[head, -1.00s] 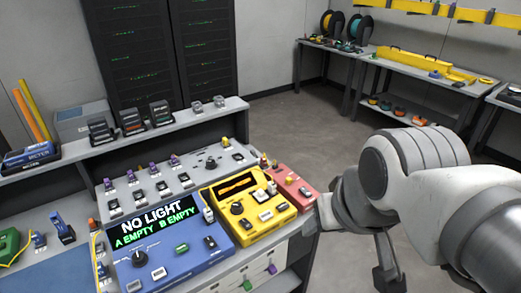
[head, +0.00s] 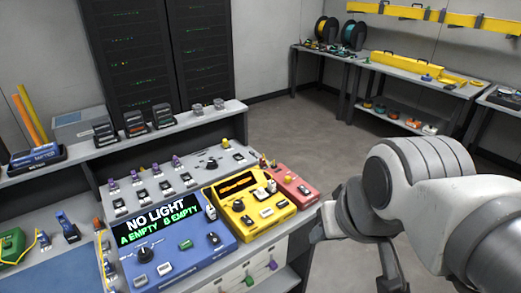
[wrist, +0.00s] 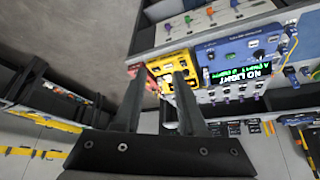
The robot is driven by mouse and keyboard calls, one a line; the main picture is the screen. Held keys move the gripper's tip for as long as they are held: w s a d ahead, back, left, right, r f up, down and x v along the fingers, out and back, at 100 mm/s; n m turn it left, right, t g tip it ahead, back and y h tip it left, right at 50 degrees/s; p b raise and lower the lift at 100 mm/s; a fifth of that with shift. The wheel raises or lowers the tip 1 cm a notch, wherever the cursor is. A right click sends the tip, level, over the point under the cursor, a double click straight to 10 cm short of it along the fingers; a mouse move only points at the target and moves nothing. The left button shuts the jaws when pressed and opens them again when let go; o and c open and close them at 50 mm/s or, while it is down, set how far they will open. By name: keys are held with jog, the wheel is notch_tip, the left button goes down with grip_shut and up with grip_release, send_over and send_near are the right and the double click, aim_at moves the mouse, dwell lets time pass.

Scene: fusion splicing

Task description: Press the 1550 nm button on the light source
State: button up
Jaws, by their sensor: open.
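The blue device (head: 187,259) stands on the bench, its screen reading "NO LIGHT", "A EMPTY", "B EMPTY". Right of it are a yellow device (head: 265,226) with a dial, small buttons and an orange-lit window, and a smaller red device (head: 293,187). I cannot read a 1550 nm label or tell which device is the light source. In the wrist view my gripper (wrist: 160,75) is open and empty, its fingers apart in front of the yellow device (wrist: 182,85) and red device (wrist: 152,80). No contact shows. In the head view the gripper is partly cut off.
A grey panel (head: 134,204) with several switches lies behind the blue and yellow devices. A raised shelf (head: 75,160) stands behind it. Open floor (head: 290,125) lies right of the bench, with other tables (head: 425,82) along the far wall.

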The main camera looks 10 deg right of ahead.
grip_shut()
dwell(1.4)
